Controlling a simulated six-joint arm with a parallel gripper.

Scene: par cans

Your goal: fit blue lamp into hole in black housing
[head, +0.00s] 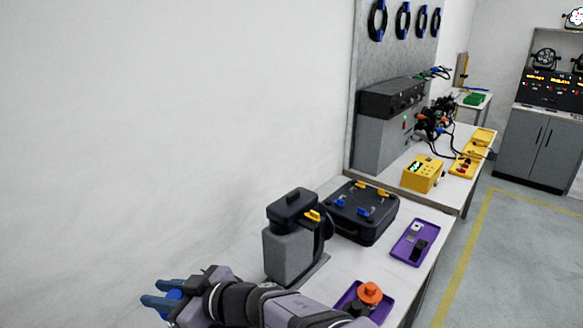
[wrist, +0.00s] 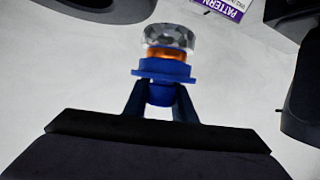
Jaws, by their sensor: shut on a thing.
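My gripper (wrist: 160,108) is shut on the blue base of the lamp (wrist: 163,68). The lamp has a clear faceted top, an orange band and a wide blue collar, and it points away from the fingers. In the head view my gripper (head: 165,301) is at the lower left, left of the bench items, with a little of the blue lamp (head: 174,295) between its fingers. In the wrist view a dark rounded body (wrist: 105,8) is at the top left and another dark body (wrist: 302,105) at the right. I cannot tell which is the black housing, and no hole shows.
A grey stand (head: 288,255) with a black top is on the bench, beside a black case (head: 362,228) with yellow and blue pieces. Purple trays (head: 403,243) are at the right, one by an orange-topped item (head: 370,293). A purple-and-white label (wrist: 222,8) shows in the wrist view.

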